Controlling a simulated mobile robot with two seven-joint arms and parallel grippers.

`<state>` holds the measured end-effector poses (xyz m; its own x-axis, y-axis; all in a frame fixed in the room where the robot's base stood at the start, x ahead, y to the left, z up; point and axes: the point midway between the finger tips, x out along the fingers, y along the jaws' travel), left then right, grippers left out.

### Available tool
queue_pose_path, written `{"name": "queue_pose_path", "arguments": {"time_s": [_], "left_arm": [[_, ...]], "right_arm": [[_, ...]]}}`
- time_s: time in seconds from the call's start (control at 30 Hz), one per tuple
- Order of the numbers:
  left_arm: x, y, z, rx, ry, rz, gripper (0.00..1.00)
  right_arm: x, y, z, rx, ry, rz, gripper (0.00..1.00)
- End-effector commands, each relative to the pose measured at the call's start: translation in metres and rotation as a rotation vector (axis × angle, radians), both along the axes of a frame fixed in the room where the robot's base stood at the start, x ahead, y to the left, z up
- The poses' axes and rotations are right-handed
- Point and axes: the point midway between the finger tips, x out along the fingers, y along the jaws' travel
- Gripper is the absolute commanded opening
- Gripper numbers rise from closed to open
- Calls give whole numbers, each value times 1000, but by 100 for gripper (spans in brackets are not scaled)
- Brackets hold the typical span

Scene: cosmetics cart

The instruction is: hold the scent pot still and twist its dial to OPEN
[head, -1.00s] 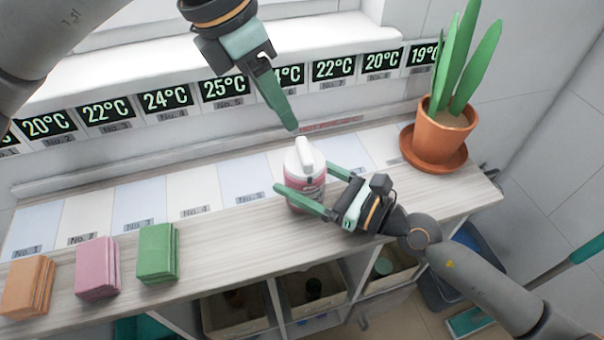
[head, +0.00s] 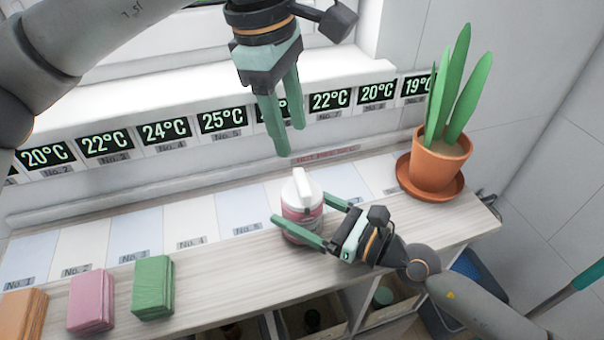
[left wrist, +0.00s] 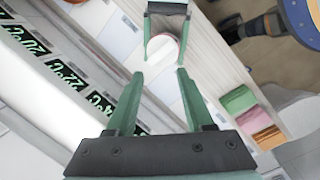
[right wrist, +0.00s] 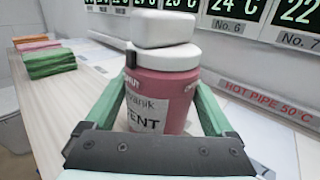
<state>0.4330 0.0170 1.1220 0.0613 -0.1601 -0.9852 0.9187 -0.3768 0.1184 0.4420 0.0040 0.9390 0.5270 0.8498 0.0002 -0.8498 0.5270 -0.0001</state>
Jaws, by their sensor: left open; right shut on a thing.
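The scent pot (head: 301,215) is a pink jar with a white top and a raised white bar dial (head: 302,187). It stands upright on the wooden counter. In the right wrist view the pot (right wrist: 165,85) shows a label partly reading "ENT" and small lettering at its upper edge; the dial (right wrist: 165,29) sits on top. My right gripper (head: 305,222) is shut on the pot's body, one finger on each side. My left gripper (head: 290,152) is open and empty, above and behind the pot. In the left wrist view the dial (left wrist: 165,44) lies beyond its open fingers.
A potted plant (head: 440,160) on a saucer stands at the right end of the counter. Green (head: 153,287), pink (head: 91,301) and orange stacks lie at the left. Temperature displays line the back, above a "HOT PIPE 50°C" strip (right wrist: 270,102).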

Motion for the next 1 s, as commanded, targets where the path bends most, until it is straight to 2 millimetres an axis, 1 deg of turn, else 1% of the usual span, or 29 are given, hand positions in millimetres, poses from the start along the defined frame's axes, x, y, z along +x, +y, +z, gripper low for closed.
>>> {"name": "queue_pose_path", "arguments": {"time_s": [0.1,0.3,0.5,0.63,0.77,0.87,0.97,1.0], "left_arm": [[2,-5,4,48,-13,-201,52],[4,-11,10,117,-23,-543,52],[6,-15,15,160,-21,-805,52],[6,-17,17,173,-20,-901,52],[6,-17,14,178,-18,-940,52],[6,-17,4,180,-16,-945,52],[6,-16,-13,179,-15,-944,52],[6,-16,-22,179,-15,-945,52]], "right_arm": [[0,0,0,0,0,0,6],[0,0,0,0,0,0,6],[0,0,0,0,0,0,6],[0,0,0,0,0,0,6],[0,0,0,0,0,0,6],[0,0,0,0,0,0,6],[0,0,0,0,0,0,6],[0,0,0,0,0,0,6]]}}
